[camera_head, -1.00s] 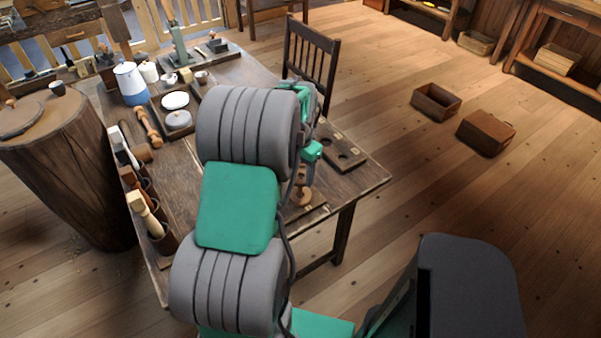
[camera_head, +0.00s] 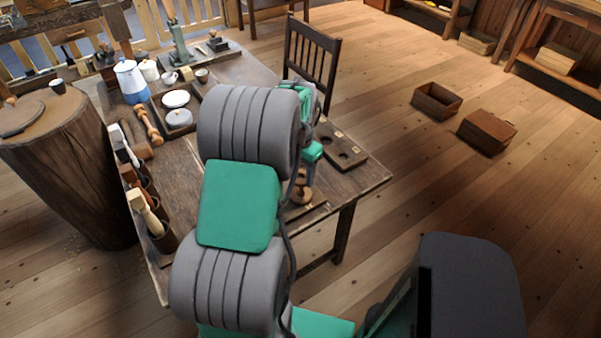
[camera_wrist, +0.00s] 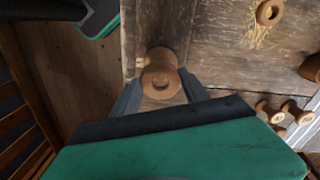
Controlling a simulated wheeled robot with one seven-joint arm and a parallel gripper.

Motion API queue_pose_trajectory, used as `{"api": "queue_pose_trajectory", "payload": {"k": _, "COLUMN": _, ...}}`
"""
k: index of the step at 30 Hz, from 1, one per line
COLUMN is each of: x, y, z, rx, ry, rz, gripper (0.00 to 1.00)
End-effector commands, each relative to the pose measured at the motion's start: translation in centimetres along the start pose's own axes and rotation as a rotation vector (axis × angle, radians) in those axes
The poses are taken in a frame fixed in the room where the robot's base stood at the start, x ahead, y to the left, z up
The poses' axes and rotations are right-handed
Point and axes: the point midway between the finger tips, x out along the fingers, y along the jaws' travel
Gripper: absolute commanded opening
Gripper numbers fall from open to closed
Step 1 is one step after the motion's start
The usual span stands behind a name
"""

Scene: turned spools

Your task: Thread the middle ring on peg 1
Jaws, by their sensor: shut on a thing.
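My gripper (camera_wrist: 162,92) is shut on a turned wooden ring (camera_wrist: 160,82), which sits between its two grey fingers in the wrist view. Another round wooden part (camera_wrist: 161,58) shows right beyond the held ring. I cannot tell whether it is a peg's top, a spool or part of the same piece. In the head view a wooden spool shape (camera_head: 301,194) shows just below my gripper, near the table's right front edge. My arm hides much of the work area there. I cannot tell which peg is peg 1, or whether the ring is around one.
A loose wooden ring (camera_wrist: 269,12) lies on the table at the upper right of the wrist view. Several spools (camera_wrist: 292,110) lie at the right. A chair (camera_head: 310,62) stands at the table's far side.

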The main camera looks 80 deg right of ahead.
Motion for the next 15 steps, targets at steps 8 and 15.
{"api": "queue_pose_trajectory", "payload": {"k": 8, "x": 0.9, "y": 0.0, "z": 0.0, "rx": 0.000, "ry": 0.000, "rz": 0.000, "gripper": 0.14}}
{"api": "queue_pose_trajectory", "payload": {"k": 15, "x": 1.5, "y": 0.0, "z": 0.0, "rx": 0.000, "ry": 0.000, "rz": 0.000, "gripper": 0.14}}
